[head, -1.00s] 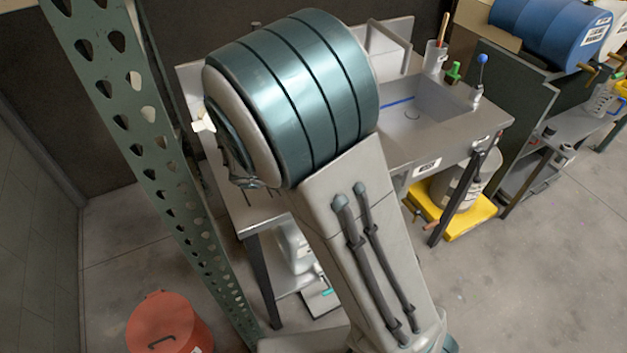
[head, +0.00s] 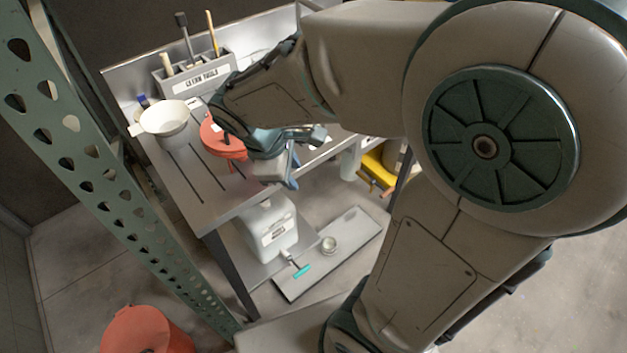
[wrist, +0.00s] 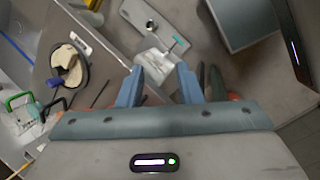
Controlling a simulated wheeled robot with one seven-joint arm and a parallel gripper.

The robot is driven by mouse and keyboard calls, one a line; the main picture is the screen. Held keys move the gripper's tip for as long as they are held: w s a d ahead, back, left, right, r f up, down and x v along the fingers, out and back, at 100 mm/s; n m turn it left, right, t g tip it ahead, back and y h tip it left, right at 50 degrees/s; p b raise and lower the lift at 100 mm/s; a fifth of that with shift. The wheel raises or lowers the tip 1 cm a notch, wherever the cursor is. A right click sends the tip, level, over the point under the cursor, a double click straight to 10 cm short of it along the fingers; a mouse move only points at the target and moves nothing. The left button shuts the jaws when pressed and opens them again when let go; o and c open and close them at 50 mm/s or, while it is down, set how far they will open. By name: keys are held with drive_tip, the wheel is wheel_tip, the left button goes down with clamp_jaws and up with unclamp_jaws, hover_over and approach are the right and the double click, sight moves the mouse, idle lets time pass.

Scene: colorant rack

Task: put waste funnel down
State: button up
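An orange-red round piece (head: 222,138), which looks like the waste funnel, is at the bench top just left of my gripper (head: 284,168) in the head view. My wrist covers part of it, so I cannot tell whether they touch. In the wrist view my gripper (wrist: 160,82) has its two blue fingers apart, with no object visibly clamped between them. A little red shows behind the finger bases there, mostly hidden by the gripper body. A white funnel-like bowl (head: 165,118) stands on the bench further left.
A grey tool holder (head: 194,78) stands at the bench's back. Below are a white jug (head: 270,228) and a flat tray (head: 328,255). A green perforated upright (head: 110,185) stands at left, with a red bin (head: 146,332) on the floor.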

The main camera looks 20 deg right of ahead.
drive_tip(key=s+d+r+m+t+y, duration=0.1)
drive_tip(key=s+d+r+m+y, duration=0.1)
drive_tip(key=s+m, duration=0.6)
drive_tip(key=r+m+y, duration=0.1)
drive_tip(key=m, duration=0.3)
drive_tip(key=shift+d+r+t+y, duration=0.15)
drive_tip(key=shift+r+t+y, duration=0.15)
drive_tip(key=shift+y, duration=0.1)
drive_tip(key=shift+d, duration=0.1)
